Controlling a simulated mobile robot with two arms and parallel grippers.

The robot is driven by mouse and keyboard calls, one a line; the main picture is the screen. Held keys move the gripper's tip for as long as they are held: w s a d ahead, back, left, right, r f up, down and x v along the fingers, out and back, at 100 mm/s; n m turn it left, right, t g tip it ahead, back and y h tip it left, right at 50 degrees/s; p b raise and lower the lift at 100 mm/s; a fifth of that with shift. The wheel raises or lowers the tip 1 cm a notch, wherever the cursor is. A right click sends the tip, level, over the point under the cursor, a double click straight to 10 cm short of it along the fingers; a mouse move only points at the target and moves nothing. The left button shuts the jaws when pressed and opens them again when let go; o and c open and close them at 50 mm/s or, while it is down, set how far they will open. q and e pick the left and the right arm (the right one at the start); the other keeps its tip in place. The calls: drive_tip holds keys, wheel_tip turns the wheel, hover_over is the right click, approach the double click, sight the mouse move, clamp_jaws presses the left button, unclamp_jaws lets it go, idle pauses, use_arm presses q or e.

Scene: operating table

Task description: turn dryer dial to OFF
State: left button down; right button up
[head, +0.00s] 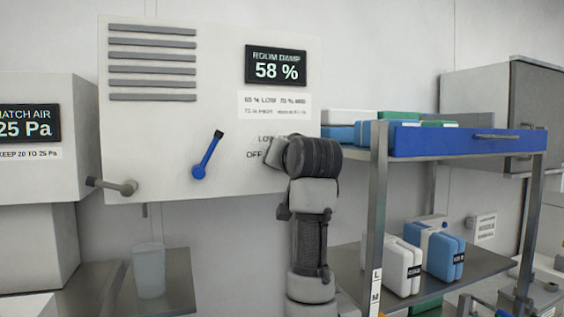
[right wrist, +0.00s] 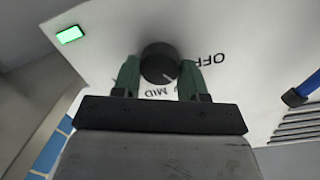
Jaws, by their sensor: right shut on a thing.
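The dryer (head: 220,120) is a white wall box with slots and a display. Its dark round dial (right wrist: 157,60) shows in the right wrist view, with a pale pointer line on its face. The line points to the lower right there, between the printed MID and OFF. My right gripper (right wrist: 160,80) has its green fingers on both sides of the dial, shut on it. In the head view my right arm hides the dial; LOW and OFF print shows just left of the arm. My left gripper is not in view.
A blue lever (head: 207,156) and a grey handle (head: 113,186) stick out from the dryer. The display (head: 277,65) reads 58 %. A metal shelf (head: 378,200) with a blue tray (head: 470,141) and packs stands close right of my arm. A cup (head: 149,271) stands at lower left.

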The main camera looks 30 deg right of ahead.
drive_tip(key=shift+w+a+f+n+h, duration=0.1)
drive_tip(key=shift+n+h, duration=0.2)
drive_tip(key=shift+n, duration=1.6)
drive_tip(key=shift+a+f+n+h, duration=0.1)
drive_tip(key=shift+n+h, duration=0.2)
drive_tip(key=shift+n, duration=1.6)
drive_tip(key=o, duration=0.9)
drive_tip(key=shift+r, duration=0.1)
